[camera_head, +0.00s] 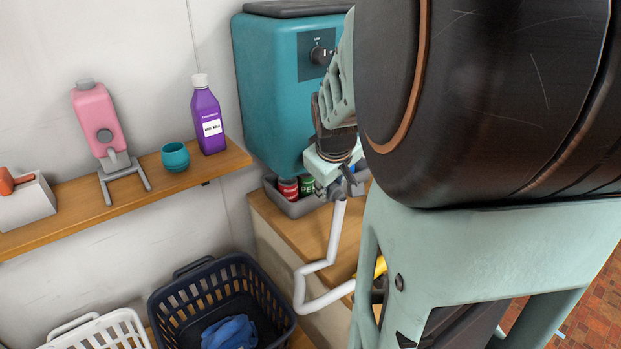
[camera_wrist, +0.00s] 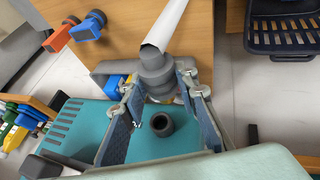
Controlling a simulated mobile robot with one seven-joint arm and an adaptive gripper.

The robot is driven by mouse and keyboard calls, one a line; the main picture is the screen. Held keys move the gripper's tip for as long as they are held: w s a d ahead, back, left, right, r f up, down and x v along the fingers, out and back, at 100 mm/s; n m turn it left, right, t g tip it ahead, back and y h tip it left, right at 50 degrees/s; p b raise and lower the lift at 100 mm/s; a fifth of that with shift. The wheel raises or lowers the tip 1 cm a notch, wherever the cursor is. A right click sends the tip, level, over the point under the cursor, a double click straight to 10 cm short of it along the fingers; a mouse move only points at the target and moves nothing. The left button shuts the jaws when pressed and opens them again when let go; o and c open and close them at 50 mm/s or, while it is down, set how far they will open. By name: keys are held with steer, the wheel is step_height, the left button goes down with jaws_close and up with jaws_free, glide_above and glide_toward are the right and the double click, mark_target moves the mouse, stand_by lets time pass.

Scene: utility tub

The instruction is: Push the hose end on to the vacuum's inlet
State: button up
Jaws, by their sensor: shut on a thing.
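The vacuum is a teal box (camera_head: 270,85) with a dial on its front, in the head view. Its teal body (camera_wrist: 85,125) also fills the lower wrist view, where a dark round inlet (camera_wrist: 162,123) stands out with its opening showing. The hose is a white bent tube (camera_head: 334,235) with a stepped grey end (camera_wrist: 156,72). My gripper (camera_wrist: 161,86) is shut on this grey end, a finger on each side. In the picture the end lies just above the inlet and looks apart from it. In the head view my arm partly hides my gripper (camera_head: 337,188) and the vacuum.
A grey tray (camera_head: 300,207) with cans sits below the vacuum on a wooden counter (camera_head: 270,212). A wooden shelf (camera_head: 70,230) holds a pink dispenser (camera_head: 97,118), a teal cup (camera_head: 175,158) and a purple bottle (camera_head: 207,118). A dark basket (camera_head: 165,312) stands below. Orange and blue parts (camera_wrist: 84,30) lie nearby.

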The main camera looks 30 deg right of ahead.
steer(key=shift+s+d+r, duration=0.35)
steer(key=shift+d, duration=0.3)
steer(key=shift+s+d+r, duration=0.3)
steer(key=shift+d, duration=0.3)
steer(key=shift+w+r, duration=0.1)
steer(key=shift+r, duration=0.05)
steer(key=shift+w+a, duration=0.2)
steer(key=shift+w, duration=1.3)
steer(key=shift+w+a, duration=0.2)
steer(key=shift+w, duration=1.25)
steer(key=shift+w+a, duration=0.2)
steer(key=shift+w, duration=1.3)
steer(key=o, duration=1.1)
steer(key=shift+o, duration=0.3)
